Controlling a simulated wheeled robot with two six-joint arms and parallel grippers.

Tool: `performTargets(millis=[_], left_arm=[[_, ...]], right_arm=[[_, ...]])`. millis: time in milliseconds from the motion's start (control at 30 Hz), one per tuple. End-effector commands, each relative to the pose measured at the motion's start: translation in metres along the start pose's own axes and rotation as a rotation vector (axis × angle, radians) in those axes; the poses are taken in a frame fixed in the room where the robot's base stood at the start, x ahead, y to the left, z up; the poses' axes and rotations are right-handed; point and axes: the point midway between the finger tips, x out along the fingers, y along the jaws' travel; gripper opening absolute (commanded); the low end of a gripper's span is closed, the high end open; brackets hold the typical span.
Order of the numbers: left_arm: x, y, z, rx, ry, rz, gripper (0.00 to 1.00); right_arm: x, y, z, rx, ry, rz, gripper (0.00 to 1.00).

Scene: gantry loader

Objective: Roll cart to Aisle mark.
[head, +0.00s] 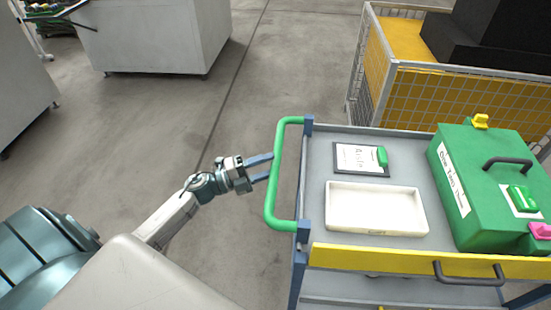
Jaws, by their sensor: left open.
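The cart (318,172) stands at the right, with a grey top, blue corner posts and a yellow drawer front (400,262) with a dark handle. Its green push handle (271,190) is a bar along the cart's left end. My left gripper (262,169) is open at this handle, its two dark fingers pointing right, with the tips at the bar's left side. I cannot tell whether they touch it. My right gripper is not in view. I see no marked Aisle spot on the floor.
On the cart lie a clipboard (350,158), a white tray (375,190) and a green toolbox (465,195). A wire-mesh cage (460,95) with yellow panels stands close behind the cart. Grey cabinets (150,35) stand at the upper left. The floor between is clear.

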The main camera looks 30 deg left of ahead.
Motion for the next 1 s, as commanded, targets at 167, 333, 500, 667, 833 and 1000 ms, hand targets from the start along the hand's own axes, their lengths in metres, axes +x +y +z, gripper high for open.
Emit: performTargets(millis=[167,333,500,667,833,1000], left_arm=[[0.021,-0.002,0.000,-0.001,-0.001,-0.003,0.45],[0.027,0.000,0.000,-0.001,0.000,0.001,0.45],[0.028,0.001,0.000,-0.001,0.000,0.001,0.45],[0.027,0.001,0.000,-0.001,0.000,0.001,0.25],[0.027,0.001,0.000,-0.001,-0.001,0.001,0.00],[0.027,0.001,0.000,-0.001,-0.001,0.001,0.00]], right_arm=[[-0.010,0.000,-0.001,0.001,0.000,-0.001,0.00],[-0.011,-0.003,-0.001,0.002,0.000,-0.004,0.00],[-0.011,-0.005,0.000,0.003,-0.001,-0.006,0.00],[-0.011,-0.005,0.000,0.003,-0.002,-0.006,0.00],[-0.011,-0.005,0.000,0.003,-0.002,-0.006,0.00],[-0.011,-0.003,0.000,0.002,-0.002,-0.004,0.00]])
